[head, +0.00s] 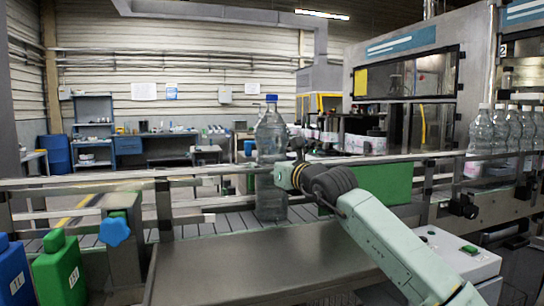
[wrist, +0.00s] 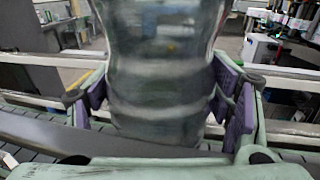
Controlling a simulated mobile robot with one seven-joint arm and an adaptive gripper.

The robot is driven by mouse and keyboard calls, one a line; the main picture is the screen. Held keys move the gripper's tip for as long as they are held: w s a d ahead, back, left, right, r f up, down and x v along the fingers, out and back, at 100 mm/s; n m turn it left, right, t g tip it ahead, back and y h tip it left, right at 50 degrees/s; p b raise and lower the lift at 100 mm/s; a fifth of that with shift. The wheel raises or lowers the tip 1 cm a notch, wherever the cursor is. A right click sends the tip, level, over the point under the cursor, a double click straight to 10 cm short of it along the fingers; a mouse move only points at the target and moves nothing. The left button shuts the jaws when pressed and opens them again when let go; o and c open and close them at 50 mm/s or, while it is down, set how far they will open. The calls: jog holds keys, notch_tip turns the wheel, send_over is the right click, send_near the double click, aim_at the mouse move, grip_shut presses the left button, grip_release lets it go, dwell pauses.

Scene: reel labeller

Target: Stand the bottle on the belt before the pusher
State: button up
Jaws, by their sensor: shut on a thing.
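A clear bottle with a blue cap (head: 270,135) is upright over the slatted conveyor belt (head: 215,225) in the head view. Its base appears at belt level; I cannot tell whether it touches. My gripper (head: 280,176) is shut around the bottle's middle, at the end of my pale green arm. I cannot tell for sure which part is the pusher.
Metal guard rails (head: 100,183) run along the belt. A blue knob (head: 115,230) on a post stands at the near left, beside green (head: 60,270) and blue (head: 14,275) canisters. Several clear bottles (head: 500,130) stand at the right. A green box (head: 385,184) is behind my arm.

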jog(key=shift+s+r, duration=0.1)
jog(key=shift+r, duration=0.2)
jog(key=o, duration=1.5)
jog(key=shift+f, duration=0.35)
jog(key=shift+o, duration=1.3)
jog(key=shift+r, duration=0.1)
jog(key=shift+o, duration=1.1)
jog(key=shift+r, duration=0.1)
jog(key=b+v, duration=0.4)
jog(key=v, duration=0.8)
jog(key=shift+b, duration=0.35)
